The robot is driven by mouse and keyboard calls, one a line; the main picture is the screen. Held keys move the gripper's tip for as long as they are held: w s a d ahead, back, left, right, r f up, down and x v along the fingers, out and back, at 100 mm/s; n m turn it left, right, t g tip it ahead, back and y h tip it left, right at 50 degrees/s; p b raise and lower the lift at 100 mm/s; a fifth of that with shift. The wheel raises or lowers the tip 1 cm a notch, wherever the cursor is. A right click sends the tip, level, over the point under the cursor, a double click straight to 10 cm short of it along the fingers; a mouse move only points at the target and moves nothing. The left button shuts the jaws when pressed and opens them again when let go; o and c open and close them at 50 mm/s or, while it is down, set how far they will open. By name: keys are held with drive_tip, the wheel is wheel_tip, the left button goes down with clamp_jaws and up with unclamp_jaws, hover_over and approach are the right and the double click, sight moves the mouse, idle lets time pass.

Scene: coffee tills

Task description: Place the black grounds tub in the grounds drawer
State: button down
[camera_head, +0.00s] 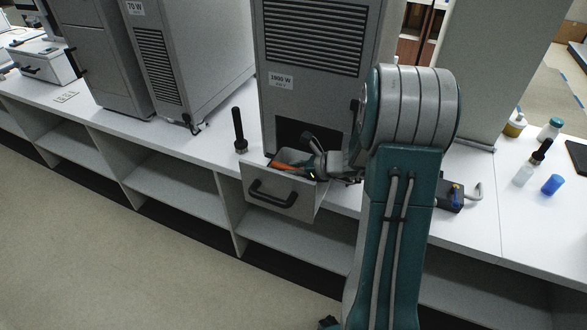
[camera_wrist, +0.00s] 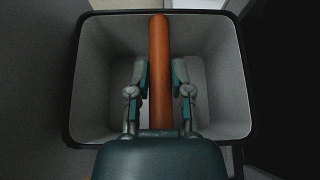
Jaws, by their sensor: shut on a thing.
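The black-rimmed grounds tub (camera_wrist: 210,48) fills much of the wrist view, with a pale grey inside and an orange bar (camera_wrist: 160,50) running across it. My gripper (camera_wrist: 160,85) has its fingers on both sides of the bar and is shut on it. In the head view the orange bar (camera_head: 284,166) shows at the mouth of the pulled-out grey grounds drawer (camera_head: 258,174), which has a black handle. My gripper (camera_head: 318,172) is over this drawer. Most of the tub is hidden in the head view, and I cannot tell whether it rests on the drawer floor.
A black upright tamper-like object (camera_head: 239,130) stands on the white counter left of the drawer. The grey machine (camera_head: 303,85) rises behind the drawer. Bottles and a blue cup (camera_head: 552,185) stand at the right. Open shelves lie below the counter.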

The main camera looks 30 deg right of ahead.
drive_tip(key=c, duration=0.5)
unclamp_jaws()
drive_tip(key=shift+c, duration=0.2)
drive_tip(key=shift+d, duration=0.1)
drive_tip(key=shift+s+r, duration=0.1)
drive_tip(key=v, duration=1.1)
drive_tip(key=shift+s+d+r, duration=0.15)
drive_tip(key=shift+s+d, duration=0.05)
drive_tip(key=shift+s, duration=0.15)
